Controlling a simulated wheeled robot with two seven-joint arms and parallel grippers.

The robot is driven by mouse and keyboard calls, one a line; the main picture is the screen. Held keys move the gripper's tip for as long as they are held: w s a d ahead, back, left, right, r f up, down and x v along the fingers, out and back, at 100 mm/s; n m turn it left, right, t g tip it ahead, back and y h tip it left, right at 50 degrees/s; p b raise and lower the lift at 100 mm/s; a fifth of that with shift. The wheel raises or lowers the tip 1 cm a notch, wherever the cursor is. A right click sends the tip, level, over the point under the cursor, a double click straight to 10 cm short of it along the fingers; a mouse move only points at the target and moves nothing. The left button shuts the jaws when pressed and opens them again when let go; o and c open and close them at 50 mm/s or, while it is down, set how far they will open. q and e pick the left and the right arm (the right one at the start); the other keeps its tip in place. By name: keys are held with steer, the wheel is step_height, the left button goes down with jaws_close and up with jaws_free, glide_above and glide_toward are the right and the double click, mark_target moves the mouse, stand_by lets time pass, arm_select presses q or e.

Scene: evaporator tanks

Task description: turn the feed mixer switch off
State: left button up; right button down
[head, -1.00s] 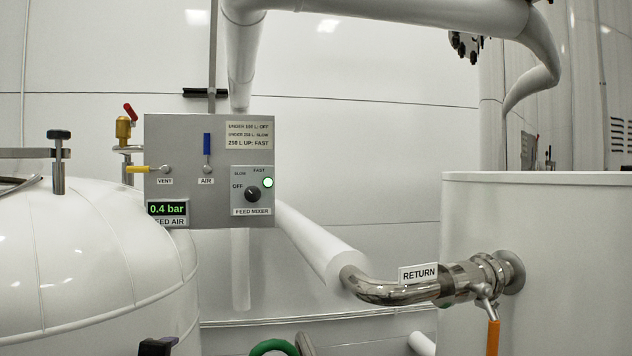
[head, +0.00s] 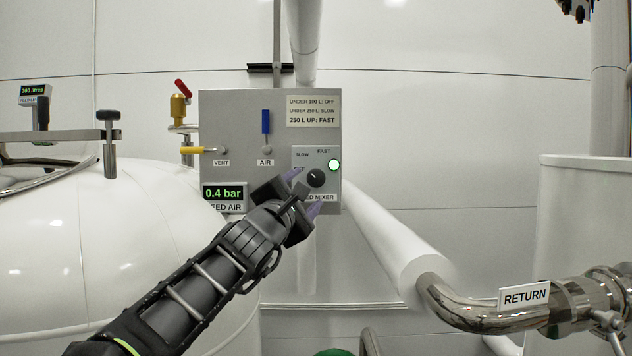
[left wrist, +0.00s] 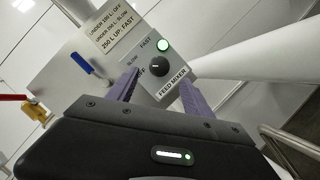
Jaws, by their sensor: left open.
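The feed mixer switch (head: 315,178) is a round black knob on a light plate, with SLOW and FAST marked above it and OFF partly hidden at its left. I cannot clearly tell where its pointer stands. The green lamp (head: 334,165) beside it is lit. My left gripper (head: 304,191) is open just in front of the plate, its purple fingers below and left of the knob. In the left wrist view the knob (left wrist: 159,68) shows in the gap between the fingers (left wrist: 160,92), apparently beyond the tips. My right gripper is not in view.
The grey panel (head: 232,125) also carries a yellow vent lever (head: 200,150), a blue air lever (head: 266,122) and a 0.4 bar display (head: 223,193). A white tank (head: 60,230) stands left. A white pipe (head: 375,230) slopes down right of the panel.

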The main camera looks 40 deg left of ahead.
mark_target(315, 179)
arm_select(q)
steer(key=x, duration=0.3)
steer(key=shift+w+a+f, duration=0.1)
steer(key=shift+w, duration=0.25)
steer(key=shift+w+a+r, duration=0.35)
steer(key=shift+w, duration=0.2)
steer(key=shift+w+r, duration=0.15)
steer(key=shift+w, duration=0.25)
steer(key=shift+w+a+r, duration=0.1)
steer(key=shift+w+a, duration=0.15)
steer(key=shift+w, duration=0.4)
jaws_close()
